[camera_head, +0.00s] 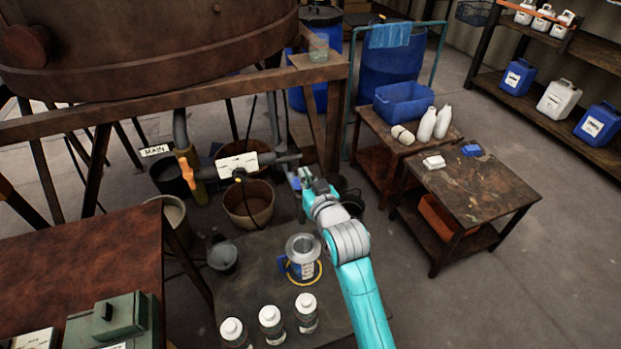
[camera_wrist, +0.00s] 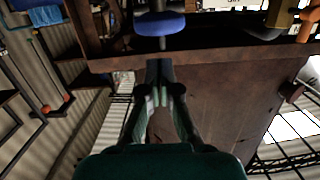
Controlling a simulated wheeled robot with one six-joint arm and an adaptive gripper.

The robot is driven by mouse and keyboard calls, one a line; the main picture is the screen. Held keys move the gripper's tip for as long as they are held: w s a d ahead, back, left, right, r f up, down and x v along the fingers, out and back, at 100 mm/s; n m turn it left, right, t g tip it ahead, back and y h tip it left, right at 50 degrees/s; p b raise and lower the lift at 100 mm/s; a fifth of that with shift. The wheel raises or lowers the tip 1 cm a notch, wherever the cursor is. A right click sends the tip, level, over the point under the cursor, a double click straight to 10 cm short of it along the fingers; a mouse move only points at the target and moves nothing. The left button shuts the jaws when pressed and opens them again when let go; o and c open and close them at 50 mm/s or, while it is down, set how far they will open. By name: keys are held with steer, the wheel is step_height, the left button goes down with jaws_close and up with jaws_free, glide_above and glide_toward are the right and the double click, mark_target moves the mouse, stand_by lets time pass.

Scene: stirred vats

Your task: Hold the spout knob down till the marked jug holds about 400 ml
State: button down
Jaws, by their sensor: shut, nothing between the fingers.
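A grey open-topped jug (camera_head: 302,246) with a blue label stands on the low dark table, a yellow ring around its base. Its fill level cannot be read. A spout pipe (camera_head: 286,158) comes from under the big vat and ends near my gripper (camera_head: 303,177). My gripper is shut and empty, above and behind the jug. In the wrist view, a blue round knob (camera_wrist: 160,25) on a stem is just beyond the closed fingertips (camera_wrist: 159,72). Contact between fingers and knob cannot be told. No liquid stream is visible.
Several white-capped bottles (camera_head: 270,320) stand at the low table's (camera_head: 240,285) front. Buckets (camera_head: 249,205) stand behind it beneath the vat frame (camera_head: 200,93). Two wooden tables (camera_head: 480,190) are at right, with clear floor between them and the low table.

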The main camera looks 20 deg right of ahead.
steer(key=shift+w+a+f, duration=0.1)
steer(key=shift+f, duration=0.95)
